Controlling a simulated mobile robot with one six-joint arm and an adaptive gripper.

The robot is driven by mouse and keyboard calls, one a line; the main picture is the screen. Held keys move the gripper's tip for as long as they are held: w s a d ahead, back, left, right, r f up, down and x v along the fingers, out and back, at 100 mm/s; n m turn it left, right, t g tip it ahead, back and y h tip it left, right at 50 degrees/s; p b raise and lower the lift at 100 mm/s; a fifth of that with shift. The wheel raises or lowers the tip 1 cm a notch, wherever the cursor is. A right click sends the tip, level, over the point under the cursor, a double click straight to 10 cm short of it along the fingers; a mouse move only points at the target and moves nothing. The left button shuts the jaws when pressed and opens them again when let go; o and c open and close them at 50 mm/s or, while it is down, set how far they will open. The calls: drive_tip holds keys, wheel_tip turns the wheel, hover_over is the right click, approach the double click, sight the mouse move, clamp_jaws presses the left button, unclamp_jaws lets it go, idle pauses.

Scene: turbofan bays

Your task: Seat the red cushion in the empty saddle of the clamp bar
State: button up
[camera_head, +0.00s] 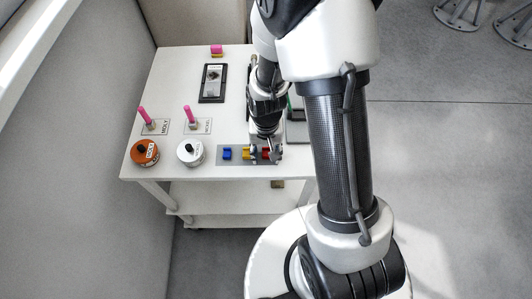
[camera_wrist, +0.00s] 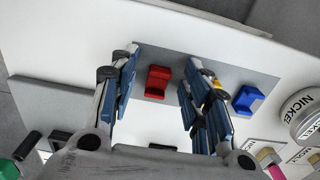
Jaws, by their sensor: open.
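The red cushion (camera_wrist: 157,82) is a small block with a hollow in its face, on a grey plate (camera_wrist: 229,76). In the wrist view it lies between the two fingers of my gripper (camera_wrist: 159,58), which are open, with a gap on each side. In the head view the red cushion (camera_head: 266,154) is at the right of the row, under my gripper (camera_head: 268,144) and partly hidden by it. A blue cushion (camera_wrist: 247,99) and a yellow piece (camera_wrist: 218,86), partly behind the right finger, share the plate.
An orange-topped tin (camera_head: 145,153) and a white tin (camera_head: 190,153) stand left of the plate. Pink-handled tools (camera_head: 147,117) stand behind them. A black-framed panel (camera_head: 212,83) lies farther back. My arm hides the table's right side.

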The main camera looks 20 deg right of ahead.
sight(266, 155)
drive_tip(key=shift+c, duration=0.4)
drive_tip(key=c, duration=0.9)
drive_tip(key=shift+o, duration=0.2)
drive_tip(key=shift+r, duration=0.1)
wheel_tip(266, 155, up, 20)
drive_tip(key=p, duration=0.6)
drive_tip(key=shift+p, duration=0.3)
